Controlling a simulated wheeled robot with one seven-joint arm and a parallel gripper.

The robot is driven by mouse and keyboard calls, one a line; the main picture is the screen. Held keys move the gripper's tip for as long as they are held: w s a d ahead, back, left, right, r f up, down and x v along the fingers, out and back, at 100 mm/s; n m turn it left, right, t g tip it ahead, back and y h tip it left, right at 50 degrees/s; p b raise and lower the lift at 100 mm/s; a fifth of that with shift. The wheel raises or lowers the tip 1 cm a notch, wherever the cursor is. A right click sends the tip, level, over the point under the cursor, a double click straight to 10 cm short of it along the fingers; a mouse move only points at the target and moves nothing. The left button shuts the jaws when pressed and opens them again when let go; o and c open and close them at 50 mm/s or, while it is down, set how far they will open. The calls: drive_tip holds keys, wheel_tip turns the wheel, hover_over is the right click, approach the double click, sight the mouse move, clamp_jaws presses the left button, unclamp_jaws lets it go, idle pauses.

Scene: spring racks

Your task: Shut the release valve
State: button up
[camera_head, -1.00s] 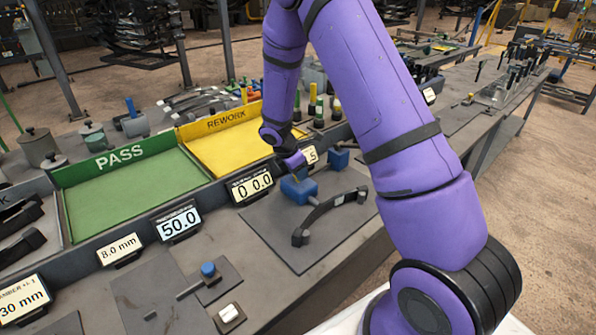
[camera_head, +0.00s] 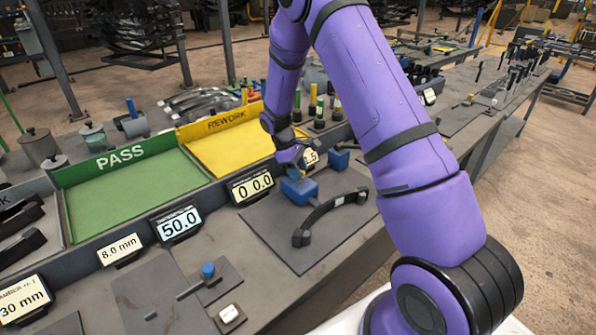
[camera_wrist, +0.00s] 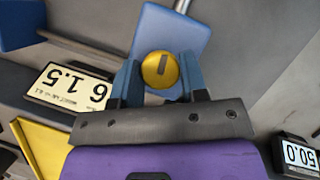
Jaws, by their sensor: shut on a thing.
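My gripper (camera_head: 300,166) is at the blue block (camera_head: 298,190) on the dark plate in the head view. In the wrist view my two blue fingers (camera_wrist: 160,80) are shut on a round yellow knob (camera_wrist: 160,69) with a dark slot, which I take to be the release valve. The slot runs nearly upright in that view. The knob sits in front of the light-blue face of the block (camera_wrist: 172,32). A second blue block (camera_head: 339,159) stands behind it, and it also shows in the wrist view (camera_wrist: 20,25).
A curved dark spring leaf (camera_head: 327,214) lies in front of the blocks. A 61.5 display (camera_wrist: 70,87) and a 0 0.0 display (camera_head: 252,186) stand close by. The green PASS tray (camera_head: 125,160) and yellow REWORK tray (camera_head: 212,124) lie left. A blue-topped knob (camera_head: 208,270) sits front left.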

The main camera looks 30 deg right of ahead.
drive_tip(key=shift+m, duration=0.6)
drive_tip(key=shift+y, duration=0.3)
drive_tip(key=o, duration=0.9)
drive_tip(key=v, duration=1)
drive_tip(key=shift+w+r, duration=0.3)
drive_tip(key=shift+r, duration=0.05)
drive_tip(key=shift+a, duration=0.1)
